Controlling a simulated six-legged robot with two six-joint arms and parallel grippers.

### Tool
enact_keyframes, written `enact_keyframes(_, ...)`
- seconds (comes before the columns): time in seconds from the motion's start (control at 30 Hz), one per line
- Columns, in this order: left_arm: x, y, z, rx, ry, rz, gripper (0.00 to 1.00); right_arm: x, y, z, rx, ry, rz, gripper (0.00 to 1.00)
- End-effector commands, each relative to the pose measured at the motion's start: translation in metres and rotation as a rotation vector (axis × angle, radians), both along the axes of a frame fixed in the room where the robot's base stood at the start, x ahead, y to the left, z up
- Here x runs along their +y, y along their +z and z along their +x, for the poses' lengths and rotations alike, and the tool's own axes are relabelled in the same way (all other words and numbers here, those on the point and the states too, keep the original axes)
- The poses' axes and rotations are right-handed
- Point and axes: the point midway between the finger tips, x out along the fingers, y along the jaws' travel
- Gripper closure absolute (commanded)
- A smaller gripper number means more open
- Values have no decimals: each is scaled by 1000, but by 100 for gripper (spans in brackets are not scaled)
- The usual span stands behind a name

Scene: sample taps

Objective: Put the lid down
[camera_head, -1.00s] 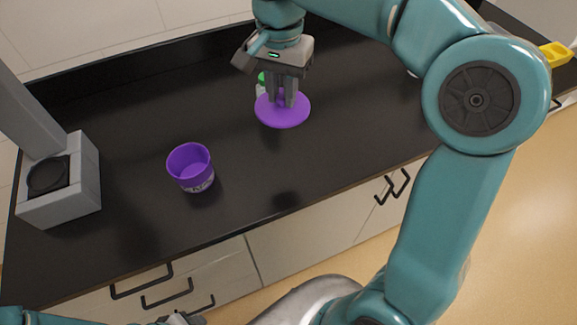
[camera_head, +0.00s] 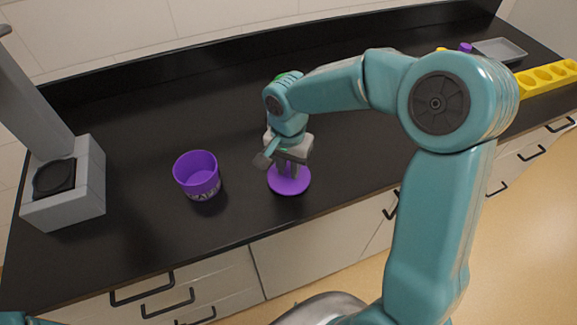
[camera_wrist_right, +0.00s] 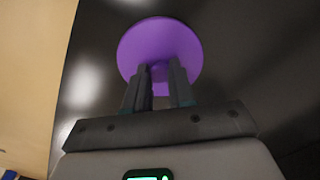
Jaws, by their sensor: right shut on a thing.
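The purple round lid (camera_head: 289,183) is low over the front part of the black counter, right of the open purple jar (camera_head: 197,176). It looks level, and I cannot tell whether it touches the counter. My right gripper (camera_head: 289,171) points down and is shut on the lid's top middle. My left gripper is out of view.
A grey device (camera_head: 67,185) with a dark round plate stands at the left. A yellow rack with holes (camera_head: 548,77) and a grey tray (camera_head: 500,50) are at the far right. The counter (camera_head: 240,225) is bare around the lid, with its front edge close by.

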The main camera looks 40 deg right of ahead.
Motion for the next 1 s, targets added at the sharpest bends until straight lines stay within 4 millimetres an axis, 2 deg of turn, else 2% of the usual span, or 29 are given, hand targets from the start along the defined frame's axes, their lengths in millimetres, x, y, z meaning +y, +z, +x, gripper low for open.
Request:
enact_keyframes(0.07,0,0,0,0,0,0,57,0,-6,0,1,-1,1,100)
enact_keyframes(0.43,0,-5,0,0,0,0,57,0,-11,0,-1,0,1,100)
enact_keyframes(0.47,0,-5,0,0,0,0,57,0,-11,0,-1,0,1,73)
enact_keyframes(0.53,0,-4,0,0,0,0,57,0,-9,0,-1,0,1,51)
enact_keyframes(0.83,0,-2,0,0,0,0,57,0,-8,0,-1,0,1,51)
enact_keyframes(0.9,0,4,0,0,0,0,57,0,-2,0,-1,0,1,51)
enact_keyframes(1.0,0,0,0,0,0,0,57,0,11,1,-5,0,-1,51)
